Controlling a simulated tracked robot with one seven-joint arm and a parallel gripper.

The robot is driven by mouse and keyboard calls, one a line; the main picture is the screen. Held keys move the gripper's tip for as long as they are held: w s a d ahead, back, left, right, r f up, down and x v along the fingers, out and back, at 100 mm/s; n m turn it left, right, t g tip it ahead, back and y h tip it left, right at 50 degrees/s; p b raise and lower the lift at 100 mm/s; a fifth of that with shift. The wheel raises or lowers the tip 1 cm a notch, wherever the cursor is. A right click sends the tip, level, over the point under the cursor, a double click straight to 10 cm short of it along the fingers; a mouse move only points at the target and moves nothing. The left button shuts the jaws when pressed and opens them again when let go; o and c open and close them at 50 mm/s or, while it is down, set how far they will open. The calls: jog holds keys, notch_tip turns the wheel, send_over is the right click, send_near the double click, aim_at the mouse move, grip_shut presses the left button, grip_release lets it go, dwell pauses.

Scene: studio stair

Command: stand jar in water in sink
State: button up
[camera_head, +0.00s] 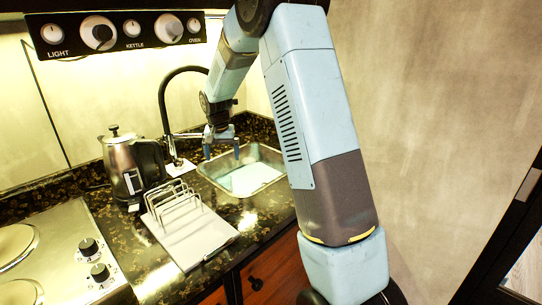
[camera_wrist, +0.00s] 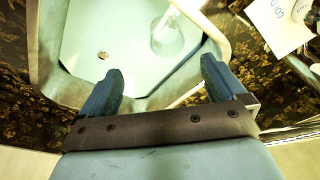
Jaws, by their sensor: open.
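The metal sink (camera_head: 277,154) is set into the dark counter, with pale blue-green water (camera_head: 252,178) in it. In the wrist view the sink (camera_wrist: 50,70) fills the upper left, and a small round drain (camera_wrist: 102,55) shows through the water. A clear round shape, which looks like the glass jar (camera_wrist: 168,40), is in the sink near its right side. I cannot tell whether it stands fully upright. The jar cannot be made out in the head view. My gripper (camera_head: 221,150) is over the sink's back left side. In the wrist view my gripper (camera_wrist: 160,86) is open and empty, apart from the jar.
A black faucet (camera_head: 163,105) rises behind the sink. A steel kettle (camera_head: 125,170) and a wire rack (camera_head: 175,205) on a white board stand to the left. A stove (camera_head: 65,250) is at the far left. A white card (camera_wrist: 280,22) lies beside the sink.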

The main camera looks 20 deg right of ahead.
jog(key=s+d+r+n+t, duration=0.2)
jog(key=s+r, duration=1.5)
jog(key=s, duration=0.3)
jog(key=s+d+r+n+t, duration=0.1)
jog(key=s+d+r+n, duration=0.1)
jog(key=s, duration=1.9)
jog(key=shift+t+y, duration=0.3)
jog(key=shift+t, duration=0.1)
jog(key=shift+o, duration=0.3)
jog(key=shift+d, duration=0.1)
